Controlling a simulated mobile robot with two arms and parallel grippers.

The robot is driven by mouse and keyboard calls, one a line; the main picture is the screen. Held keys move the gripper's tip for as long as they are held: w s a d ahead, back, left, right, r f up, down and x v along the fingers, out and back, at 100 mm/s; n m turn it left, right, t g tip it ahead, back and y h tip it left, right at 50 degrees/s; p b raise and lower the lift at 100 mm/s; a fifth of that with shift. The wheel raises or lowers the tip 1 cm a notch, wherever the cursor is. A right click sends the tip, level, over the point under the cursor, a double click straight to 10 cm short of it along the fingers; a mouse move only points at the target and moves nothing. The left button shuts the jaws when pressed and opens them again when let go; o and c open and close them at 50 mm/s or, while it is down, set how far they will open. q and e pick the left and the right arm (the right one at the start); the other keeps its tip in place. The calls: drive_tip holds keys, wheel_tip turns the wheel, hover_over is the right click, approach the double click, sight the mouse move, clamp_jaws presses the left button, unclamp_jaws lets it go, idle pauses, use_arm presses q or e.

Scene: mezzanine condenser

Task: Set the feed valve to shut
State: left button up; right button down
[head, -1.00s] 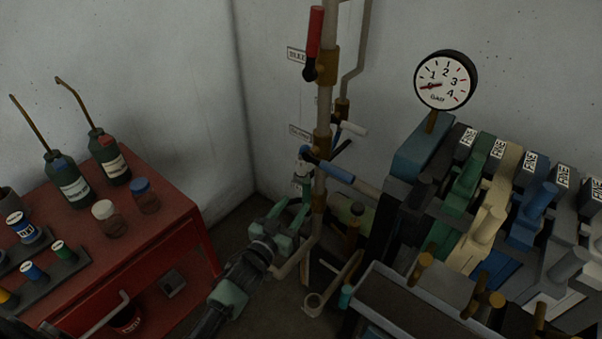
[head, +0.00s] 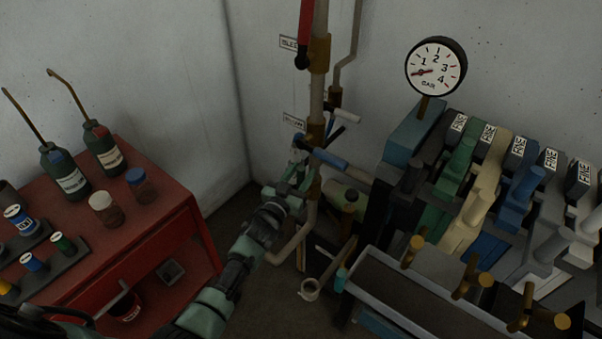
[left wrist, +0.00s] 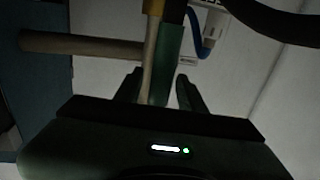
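A lever valve with a blue handle (head: 330,158) sits low on the vertical pipe, its handle pointing right and slightly down. A small label (head: 293,121) is on the wall beside it, too small to read, so I cannot confirm which valve is the feed valve. A red lever (head: 305,22) hangs higher on the same pipe. My left gripper (head: 299,172) is beside the pipe, just below the blue-handled valve. In the left wrist view its fingers (left wrist: 160,92) are apart, with a pale pipe (left wrist: 150,70) showing between them; contact is unclear. My right gripper is out of view.
A pressure gauge (head: 436,66) stands right of the pipes, above a row of coloured blocks (head: 470,190). A trough (head: 395,290) with brass handles is at lower right. A red cabinet (head: 165,235) with bottles and jars stands left.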

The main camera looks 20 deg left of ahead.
use_arm(q)
clamp_jaws()
idle(1.2)
